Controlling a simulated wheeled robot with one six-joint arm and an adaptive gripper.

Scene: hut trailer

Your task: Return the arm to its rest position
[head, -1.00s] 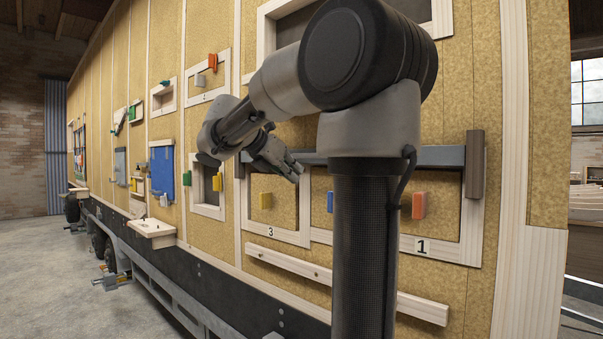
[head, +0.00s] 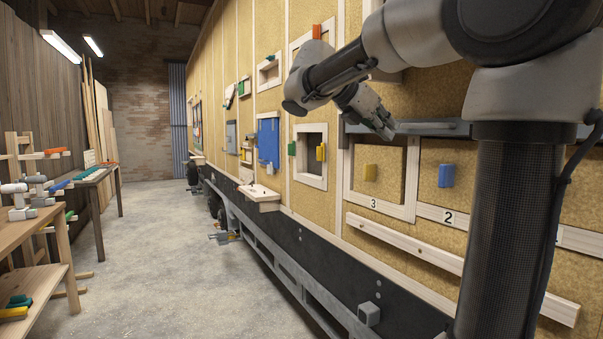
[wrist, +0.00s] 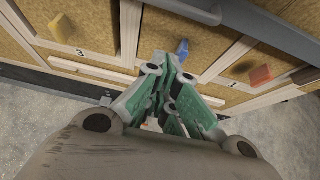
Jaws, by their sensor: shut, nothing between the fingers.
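My gripper (head: 384,126) is at the end of my folded arm, right of centre in the head view. It hangs in front of the trailer wall, close to the dark grey rail (head: 430,128). In the wrist view its fingers (wrist: 172,100) are closed together with nothing between them. A blue handle (wrist: 182,48) shows just beyond the fingertips there; I cannot tell the gap, but the gripper does not hold it.
A small wooden shelf (head: 258,197) juts out. Workbenches (head: 22,232) stand left. The concrete floor (head: 170,250) between is clear.

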